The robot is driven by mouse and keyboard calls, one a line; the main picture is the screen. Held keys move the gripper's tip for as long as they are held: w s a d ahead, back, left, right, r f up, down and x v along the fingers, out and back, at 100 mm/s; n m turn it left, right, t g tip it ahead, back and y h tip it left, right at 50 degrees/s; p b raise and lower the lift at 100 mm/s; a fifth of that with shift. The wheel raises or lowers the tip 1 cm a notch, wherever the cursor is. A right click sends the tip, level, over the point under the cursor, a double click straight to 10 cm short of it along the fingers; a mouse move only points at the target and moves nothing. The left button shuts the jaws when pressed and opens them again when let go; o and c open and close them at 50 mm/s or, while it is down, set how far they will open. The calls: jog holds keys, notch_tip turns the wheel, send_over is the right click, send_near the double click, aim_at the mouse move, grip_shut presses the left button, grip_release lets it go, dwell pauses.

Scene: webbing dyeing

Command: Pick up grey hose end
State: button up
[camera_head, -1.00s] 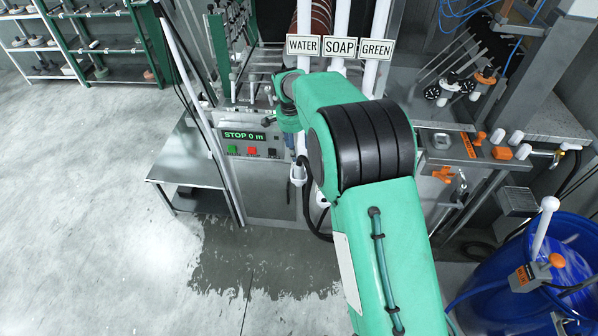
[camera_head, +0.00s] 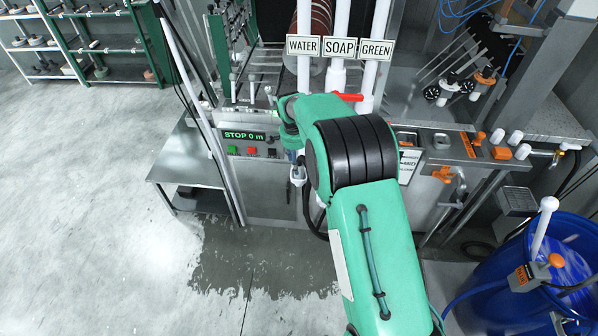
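My green arm reaches in from the lower right toward the machine, and its wrist end is in front of the control panel. A pale fitting (camera_head: 297,177) stands just below the wrist, beneath the line of the WATER pipe. A black hose (camera_head: 307,212) curves down beside it and passes behind my arm. I cannot tell whether this fitting is the grey hose end, or whether anything touches it.
White pipes carry the signs WATER (camera_head: 303,46), SOAP (camera_head: 340,46) and GREEN (camera_head: 376,49). A red lever (camera_head: 347,97) is on the pipes. A metal side table (camera_head: 184,160) stands left, a blue barrel (camera_head: 500,290) lower right. The floor at left is clear, with a wet patch.

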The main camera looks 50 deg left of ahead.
aim_at(299, 164)
jog(key=shift+w+a+f+p, duration=0.1)
jog(key=shift+w+f, duration=0.05)
jog(key=shift+f, duration=0.7)
jog(key=shift+w+a+f+p, duration=0.1)
jog(key=shift+w+f, duration=0.05)
jog(key=shift+f, duration=0.75)
jog(key=shift+w+f+p, duration=0.1)
jog(key=shift+w+f, duration=0.05)
jog(key=shift+f, duration=0.7)
grip_shut()
